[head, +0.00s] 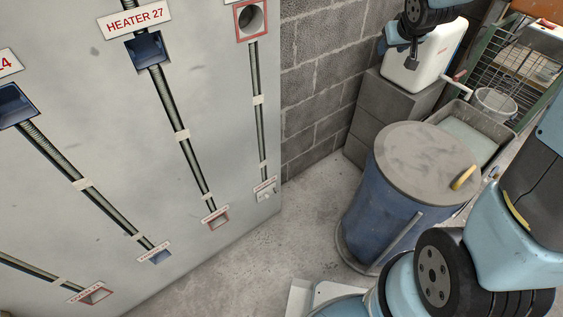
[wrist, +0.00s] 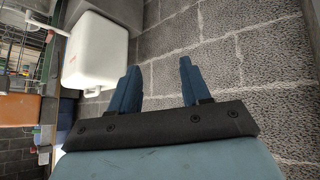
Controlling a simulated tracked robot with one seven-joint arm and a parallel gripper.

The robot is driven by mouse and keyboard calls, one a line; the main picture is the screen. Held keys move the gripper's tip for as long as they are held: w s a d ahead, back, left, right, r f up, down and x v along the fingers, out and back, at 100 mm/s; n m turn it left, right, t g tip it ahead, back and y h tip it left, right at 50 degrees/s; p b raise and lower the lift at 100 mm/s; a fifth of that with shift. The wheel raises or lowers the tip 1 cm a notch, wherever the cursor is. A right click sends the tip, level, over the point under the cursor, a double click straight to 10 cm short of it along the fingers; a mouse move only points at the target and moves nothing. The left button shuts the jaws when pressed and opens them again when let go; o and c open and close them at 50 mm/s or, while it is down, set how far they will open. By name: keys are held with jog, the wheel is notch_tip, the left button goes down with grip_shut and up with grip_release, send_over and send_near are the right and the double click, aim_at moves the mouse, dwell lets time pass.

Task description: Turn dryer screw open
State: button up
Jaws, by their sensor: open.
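A white box-shaped unit (head: 425,62) stands on grey blocks at the upper right of the head view. A crank with a red grip (head: 459,76) sticks out at its lower right. No readable label shows whether this is the dryer and its screw. The white unit also fills the upper left of the wrist view (wrist: 95,52), with a thin crank arm (wrist: 38,21) reaching left from it. My gripper (wrist: 158,88) is open, with its two blue fingers apart and nothing between them. Its fingers point toward the block wall, right of the white unit in that view.
A blue drum (head: 378,207) with a grey lid and yellow handle stands below the white unit. A grey trough (head: 492,127), white bucket (head: 494,104) and green mesh frame are to the right. A panel (head: 104,95) labelled with heaters fills the left. Some floor (head: 300,225) is clear.

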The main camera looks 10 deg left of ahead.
jog(key=w+a+f+n+y, duration=0.1)
jog(key=w+a+f, duration=0.3)
jog(key=f, duration=0.5)
jog(key=w+a+f+n+t+y, duration=0.1)
jog(key=w+a+f, duration=0.1)
jog(key=a+f, duration=0.5)
jog(key=w+a+f+n+y, duration=0.1)
jog(key=w+a+f, duration=0.2)
jog(key=f, duration=0.9)
jog(key=n+y, duration=0.3)
jog(key=y, duration=0.3)
send_near(277, 192)
jog(key=x, duration=0.8)
jog(key=shift+r, duration=0.15)
jog(key=shift+c, duration=0.3)
